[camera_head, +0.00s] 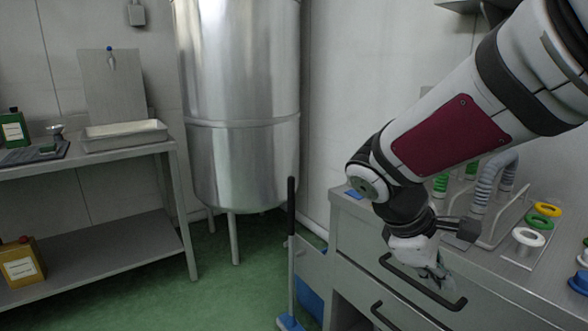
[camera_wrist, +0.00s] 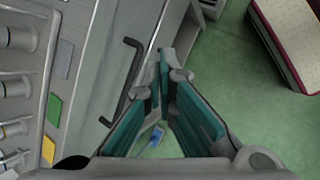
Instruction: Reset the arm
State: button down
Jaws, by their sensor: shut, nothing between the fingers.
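My gripper (camera_head: 438,283) hangs at the front of the grey drawer cabinet (camera_head: 362,262), close to the upper drawer handle (camera_head: 424,284), and points downward. In the wrist view my gripper (camera_wrist: 165,62) shows its teal-padded fingers meeting at the tips, with nothing held between them. The same view shows a dark drawer handle (camera_wrist: 124,82) just left of the fingers; I cannot tell whether they touch it. My arm is bent and reaches in from the upper right in the head view.
A steel tank (camera_head: 243,115) stands behind. A steel table (camera_head: 172,148) at left bears a shallow tray (camera_head: 124,140). Green floor (camera_head: 225,290) is open between.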

jog(key=s+a+r+m+y, duration=0.1)
jog(key=s+a+m+y, duration=0.3)
jog(key=s, duration=0.8)
jog(key=s+r+m+y, duration=0.1)
jog(key=s+m+y, duration=0.2)
jog(key=s+m, duration=0.65)
notch_tip(320, 180, up, 23)
jog(key=s+n+t+p, duration=0.2)
jog(key=t+p, duration=0.1)
jog(key=p, duration=1.8)
jog(key=shift+s+a+f+n, duration=0.15)
jog(key=shift+s+n, duration=0.15)
jog(key=shift+n, duration=0.05)
